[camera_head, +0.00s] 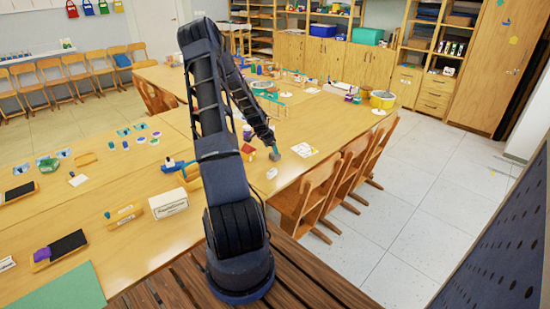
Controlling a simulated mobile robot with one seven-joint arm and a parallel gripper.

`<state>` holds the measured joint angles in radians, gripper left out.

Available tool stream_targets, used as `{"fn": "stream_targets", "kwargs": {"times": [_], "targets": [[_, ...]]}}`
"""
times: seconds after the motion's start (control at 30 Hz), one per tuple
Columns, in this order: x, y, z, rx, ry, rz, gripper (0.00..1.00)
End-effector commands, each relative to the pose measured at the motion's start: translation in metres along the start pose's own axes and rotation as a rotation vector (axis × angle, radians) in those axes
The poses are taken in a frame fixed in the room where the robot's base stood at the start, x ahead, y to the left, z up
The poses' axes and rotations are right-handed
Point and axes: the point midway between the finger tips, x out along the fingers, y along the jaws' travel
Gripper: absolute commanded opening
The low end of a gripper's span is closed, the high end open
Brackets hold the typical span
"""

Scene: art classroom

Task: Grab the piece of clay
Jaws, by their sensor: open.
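My arm rises from the wooden ledge and bends down to the long table (225,190). My gripper (274,153) is near the tabletop at the table's right end; it is small in this view, open, with no held object visible. A small pale block (271,173) lies on the table just below it in the picture, apart from it. A small red-topped object (248,150) is close to its left. I cannot tell for sure which of these small things is the piece of clay. My arm hides part of the table's middle.
A sheet with coloured print (304,150) lies right of my gripper. A white box (168,203) and wooden trays (58,250) are on the left. Wooden chairs (312,198) line the right edge. Bare tabletop shows between the objects.

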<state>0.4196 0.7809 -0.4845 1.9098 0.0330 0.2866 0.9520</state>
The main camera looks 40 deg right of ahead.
Motion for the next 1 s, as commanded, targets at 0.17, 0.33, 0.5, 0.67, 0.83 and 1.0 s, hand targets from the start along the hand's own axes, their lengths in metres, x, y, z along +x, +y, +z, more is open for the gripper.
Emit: {"fn": "stream_targets", "kwargs": {"times": [0.17,0.33,0.5,0.67,0.83,1.0], "targets": [[0.009,0.000,0.000,-0.001,0.000,-0.001,0.73],[0.029,0.004,0.000,0.000,-0.001,0.001,0.73],[0.051,0.005,0.000,0.000,-0.001,0.001,0.73],[0.057,0.004,0.000,0.000,0.000,-0.002,0.73],[0.056,0.004,0.000,0.000,0.000,-0.001,0.67],[0.056,0.004,0.000,0.000,0.000,-0.001,0.33]]}}
